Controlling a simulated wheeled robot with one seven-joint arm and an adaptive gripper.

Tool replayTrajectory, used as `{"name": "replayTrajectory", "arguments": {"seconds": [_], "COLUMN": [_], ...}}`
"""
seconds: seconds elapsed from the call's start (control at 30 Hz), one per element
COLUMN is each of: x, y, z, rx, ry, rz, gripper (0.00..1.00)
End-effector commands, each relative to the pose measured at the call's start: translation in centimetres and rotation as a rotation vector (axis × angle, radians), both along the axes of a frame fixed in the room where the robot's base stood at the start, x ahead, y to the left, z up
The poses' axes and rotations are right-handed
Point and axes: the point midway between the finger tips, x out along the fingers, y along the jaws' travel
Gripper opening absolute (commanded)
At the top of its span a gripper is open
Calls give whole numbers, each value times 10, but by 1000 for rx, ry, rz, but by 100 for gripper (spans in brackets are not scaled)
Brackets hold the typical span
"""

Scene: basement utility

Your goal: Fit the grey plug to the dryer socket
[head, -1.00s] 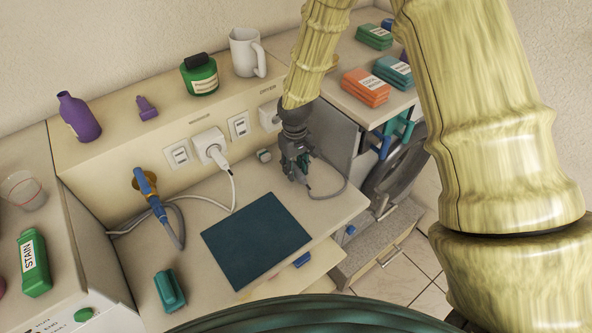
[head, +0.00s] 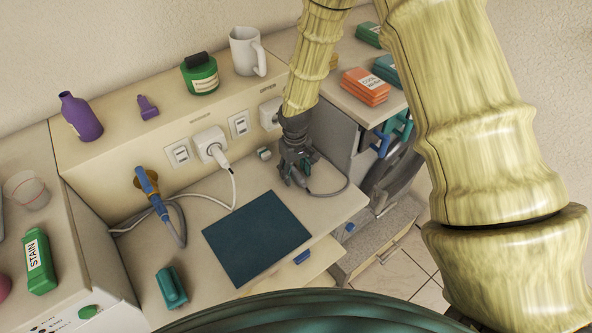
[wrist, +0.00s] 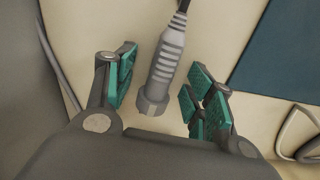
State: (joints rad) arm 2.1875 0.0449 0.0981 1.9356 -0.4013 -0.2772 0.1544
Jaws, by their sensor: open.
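My gripper (head: 294,174) is low over the bench top, right of the dark mat. In the wrist view my gripper (wrist: 164,88) is open, with green pads on both sides of the grey plug (wrist: 164,72). The plug is ribbed and its wide end points toward the palm; a gap shows on each side. Its dark cable leaves at the top. In the head view the gripper mostly hides the plug, and a grey cable (head: 331,192) loops right. A white socket box (head: 268,113) on the ledge is partly behind my arm.
A white plug sits in another socket box (head: 209,147) with its cable hanging down. A blue plug (head: 158,207) is at a yellow socket on the left. The dark mat (head: 256,238) lies on the bench. A mug (head: 243,52) and bottles stand on the ledge.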

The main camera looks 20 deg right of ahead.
Motion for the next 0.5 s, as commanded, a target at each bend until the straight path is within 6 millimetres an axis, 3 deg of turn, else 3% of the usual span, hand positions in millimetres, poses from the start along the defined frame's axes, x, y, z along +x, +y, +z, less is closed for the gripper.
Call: {"name": "replayTrajectory", "arguments": {"seconds": [0.27, 0.5], "x": [1, 1], "y": [0, 0], "z": [6, 29], "rx": [0, 1], "ry": [-1, -2], "rz": [0, -1], "gripper": [54, 54]}}
